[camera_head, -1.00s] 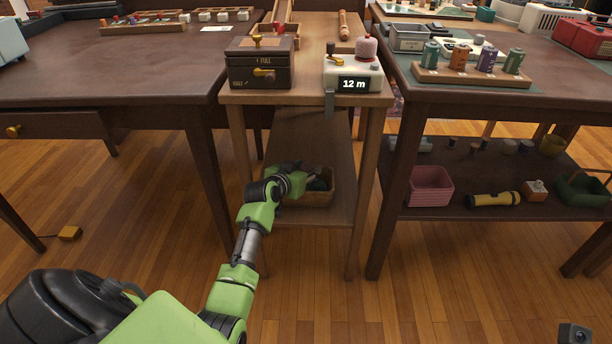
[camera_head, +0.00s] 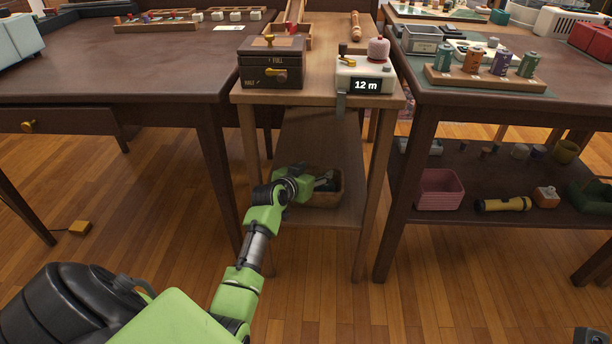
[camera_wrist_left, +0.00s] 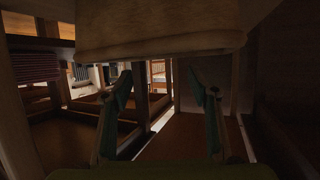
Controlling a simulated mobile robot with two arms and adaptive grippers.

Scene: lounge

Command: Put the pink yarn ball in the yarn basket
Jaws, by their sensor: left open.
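A dark box (camera_head: 271,68) with a brass handle stands left of the meter. The narrow table's legs (camera_head: 378,190) and top enclose the shelf closely. Dark tables flank it; the right one's lower shelf holds a pink bin (camera_head: 438,190) and a yellow flashlight (camera_head: 503,205).

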